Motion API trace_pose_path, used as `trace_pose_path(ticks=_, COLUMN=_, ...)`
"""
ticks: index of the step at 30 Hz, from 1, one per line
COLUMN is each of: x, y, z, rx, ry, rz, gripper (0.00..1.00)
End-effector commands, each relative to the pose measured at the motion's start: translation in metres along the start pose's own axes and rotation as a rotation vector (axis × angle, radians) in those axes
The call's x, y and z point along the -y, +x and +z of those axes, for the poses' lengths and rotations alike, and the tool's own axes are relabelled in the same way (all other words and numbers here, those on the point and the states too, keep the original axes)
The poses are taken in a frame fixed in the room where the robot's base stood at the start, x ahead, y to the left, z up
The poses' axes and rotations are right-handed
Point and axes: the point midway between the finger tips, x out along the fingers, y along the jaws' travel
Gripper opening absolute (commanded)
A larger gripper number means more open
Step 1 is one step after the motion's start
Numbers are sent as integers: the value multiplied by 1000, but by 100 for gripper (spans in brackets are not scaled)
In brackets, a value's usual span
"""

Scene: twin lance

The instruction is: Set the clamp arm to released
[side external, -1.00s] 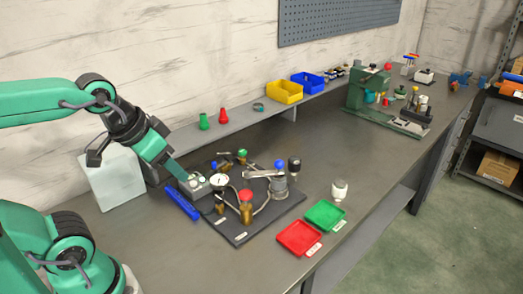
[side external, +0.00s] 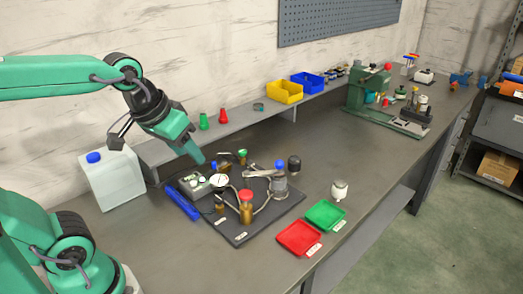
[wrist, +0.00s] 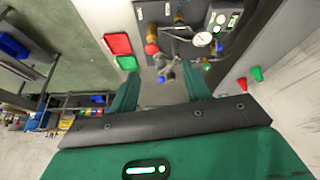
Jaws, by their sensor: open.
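My gripper (side external: 198,158) is in the air above the left back part of the dark board (side external: 240,238), touching nothing that I can see. In the wrist view my gripper (wrist: 163,88) has its two green fingers wide apart with nothing held. A silver fixture (side external: 280,186) stands at the right of the board, with a blue knob (side external: 280,165), a black knob (side external: 294,162) and a pale bar reaching left. This looks like the clamp, but its arm's setting is too small to tell. In the wrist view the blue knob (wrist: 161,78) shows beyond the fingers.
The board also carries a gauge (side external: 219,181), a red-capped brass valve (side external: 246,208), hoses and a grey box (side external: 196,187). Red (side external: 299,238) and green (side external: 325,214) trays lie at the front. A white jug (side external: 115,178) stands left.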

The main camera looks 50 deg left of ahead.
Motion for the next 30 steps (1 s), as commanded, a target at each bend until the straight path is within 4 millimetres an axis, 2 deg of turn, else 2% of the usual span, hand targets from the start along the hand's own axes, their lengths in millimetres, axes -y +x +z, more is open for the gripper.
trace_pose_path(ticks=8, x=-8, y=16, z=-53, rx=58, ry=-205, rz=-16, gripper=48)
trace_pose_path(ticks=14, x=-14, y=35, z=-89, rx=96, ry=-352, rz=-35, gripper=48)
trace_pose_path(ticks=23, x=-22, y=76, z=-137, rx=148, ry=-574, rz=-73, gripper=48)
trace_pose_path(ticks=30, x=-26, y=120, z=-169, rx=186, ry=-749, rz=-113, gripper=48)
